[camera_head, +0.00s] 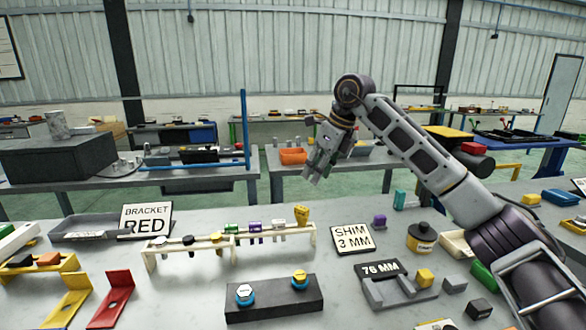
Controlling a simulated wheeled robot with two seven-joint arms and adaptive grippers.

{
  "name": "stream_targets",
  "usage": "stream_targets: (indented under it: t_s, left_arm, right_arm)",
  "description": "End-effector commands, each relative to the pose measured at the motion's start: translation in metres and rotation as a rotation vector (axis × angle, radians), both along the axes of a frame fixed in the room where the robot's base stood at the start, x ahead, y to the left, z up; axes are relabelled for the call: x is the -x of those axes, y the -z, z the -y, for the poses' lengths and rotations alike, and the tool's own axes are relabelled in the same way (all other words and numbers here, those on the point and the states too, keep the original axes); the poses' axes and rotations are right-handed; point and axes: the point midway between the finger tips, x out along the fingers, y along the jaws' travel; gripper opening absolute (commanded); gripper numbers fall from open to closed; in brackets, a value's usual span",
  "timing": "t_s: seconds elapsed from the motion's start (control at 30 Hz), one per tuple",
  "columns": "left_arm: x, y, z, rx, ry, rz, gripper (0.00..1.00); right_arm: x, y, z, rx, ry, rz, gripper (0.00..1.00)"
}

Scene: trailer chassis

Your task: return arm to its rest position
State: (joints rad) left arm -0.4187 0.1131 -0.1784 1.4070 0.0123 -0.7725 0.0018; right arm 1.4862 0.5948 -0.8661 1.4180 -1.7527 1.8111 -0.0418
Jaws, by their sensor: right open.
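My right arm comes in from the lower right and reaches up and toward the middle of the picture. My right gripper (318,168) hangs at its end, high above the far edge of the workbench (215,295). Its fingers point down and slightly left. It is open, and no object shows between the fingers. It touches nothing that I can see. My left gripper is not in view.
A white rack (235,238) with several coloured tools stands below the gripper. A "SHIM 3 MM" sign (352,239) and a dark block with two bolts (274,298) lie nearby. A yellow-black can (421,238) and small parts sit near my arm.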

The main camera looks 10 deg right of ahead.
Motion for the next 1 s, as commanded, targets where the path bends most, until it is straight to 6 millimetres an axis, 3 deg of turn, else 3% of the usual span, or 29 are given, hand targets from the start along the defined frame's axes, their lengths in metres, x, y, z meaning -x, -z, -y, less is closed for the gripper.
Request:
stream_targets:
  t_s: [0.37,1.0]
  left_arm:
    - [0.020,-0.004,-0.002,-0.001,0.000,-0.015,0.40]
    - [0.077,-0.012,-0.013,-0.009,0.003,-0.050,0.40]
  right_arm:
    - [0.000,-0.032,0.000,0.000,0.000,0.000,0.41]
    - [0.000,-0.100,0.000,0.000,0.000,0.000,0.41]
